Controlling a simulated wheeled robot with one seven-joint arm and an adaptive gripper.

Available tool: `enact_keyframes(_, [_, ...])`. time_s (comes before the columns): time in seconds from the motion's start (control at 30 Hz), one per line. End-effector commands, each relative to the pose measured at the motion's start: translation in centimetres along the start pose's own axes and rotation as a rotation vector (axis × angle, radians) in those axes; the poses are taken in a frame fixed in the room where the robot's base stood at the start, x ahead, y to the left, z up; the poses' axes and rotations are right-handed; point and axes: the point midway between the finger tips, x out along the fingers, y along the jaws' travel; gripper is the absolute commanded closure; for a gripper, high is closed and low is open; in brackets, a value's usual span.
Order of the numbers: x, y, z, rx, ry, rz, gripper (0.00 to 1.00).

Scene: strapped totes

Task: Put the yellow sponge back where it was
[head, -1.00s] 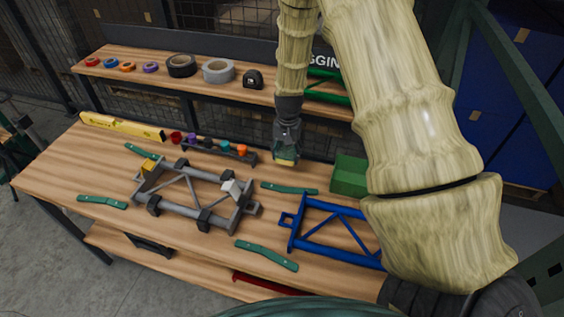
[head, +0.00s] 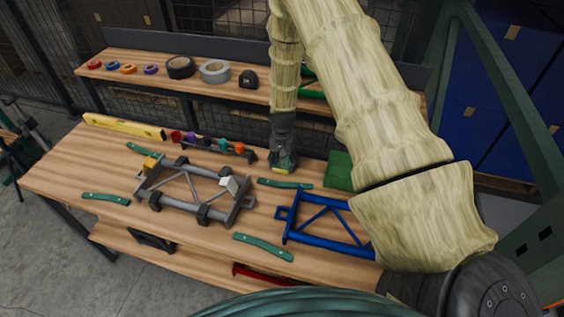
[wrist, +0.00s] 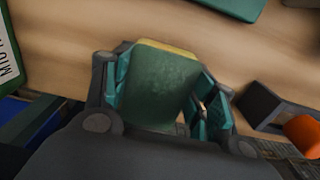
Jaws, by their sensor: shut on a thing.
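My gripper (head: 283,165) is shut on the yellow sponge. In the wrist view the sponge (wrist: 160,85) shows a dark green scouring face with a thin yellow edge, held between the two teal-lined fingers. In the head view the sponge (head: 284,170) shows as a small yellow and green patch below the gripper, low over the back part of the wooden bench (head: 75,168). I cannot tell whether it touches the bench top.
A green box (head: 338,172) stands right of the gripper and a rack of coloured tools (head: 213,147) left of it. A green strap (head: 285,183) lies in front. A grey frame (head: 190,190) and a blue frame (head: 322,222) lie on the bench, with a shelf (head: 130,85) behind.

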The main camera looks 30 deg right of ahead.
Motion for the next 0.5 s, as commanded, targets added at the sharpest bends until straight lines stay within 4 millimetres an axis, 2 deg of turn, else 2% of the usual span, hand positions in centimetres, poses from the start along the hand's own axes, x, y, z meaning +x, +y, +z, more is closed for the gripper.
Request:
enact_keyframes(0.03, [0.00,-0.01,0.01,0.000,0.000,0.000,0.66])
enact_keyframes(0.07, [0.00,0.00,0.01,0.000,0.000,0.000,0.41])
enact_keyframes(0.17, [-0.02,0.03,0.01,0.000,0.000,0.000,0.23])
enact_keyframes(0.5, [-0.05,0.09,0.02,0.001,0.000,0.000,0.22])
